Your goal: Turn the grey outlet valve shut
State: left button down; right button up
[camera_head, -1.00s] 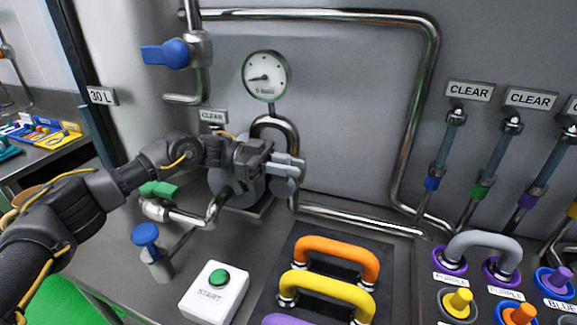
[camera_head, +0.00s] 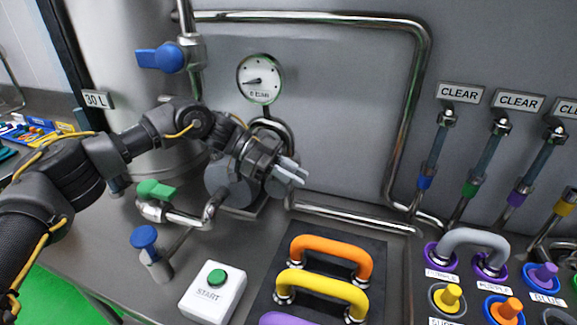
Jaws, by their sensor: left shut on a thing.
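The grey outlet valve's handle (camera_head: 294,171) sticks out in front of the curved steel pipe, below the round gauge, and slants down to the right. My left gripper (camera_head: 277,166) is shut on this handle. The gripper and wrist hide most of the valve body and part of the handle. A round grey pump-like body (camera_head: 229,184) sits just behind and below the wrist. My right gripper is not in view.
A green-handled valve (camera_head: 157,190), a blue knob (camera_head: 144,237) and a white START button box (camera_head: 214,290) stand below my left arm. A blue-handled valve (camera_head: 165,57) is above.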

pick_arm(q)
jog(key=shift+d+y+p, duration=0.25)
jog(key=shift+y+p, duration=0.1)
jog(key=shift+y, duration=0.15)
jog(key=shift+s+d+f+t+y+p, duration=0.1)
jog(key=shift+d+f+t+y+p, duration=0.1)
jog(key=shift+f+t+y+p, duration=0.3)
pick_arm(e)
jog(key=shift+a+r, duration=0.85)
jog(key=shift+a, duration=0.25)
pick_arm(q)
jog(key=shift+r, duration=0.1)
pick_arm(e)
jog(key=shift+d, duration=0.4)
pick_arm(q)
jog(key=c, duration=1.3)
grip_release()
jog(key=shift+a, duration=0.1)
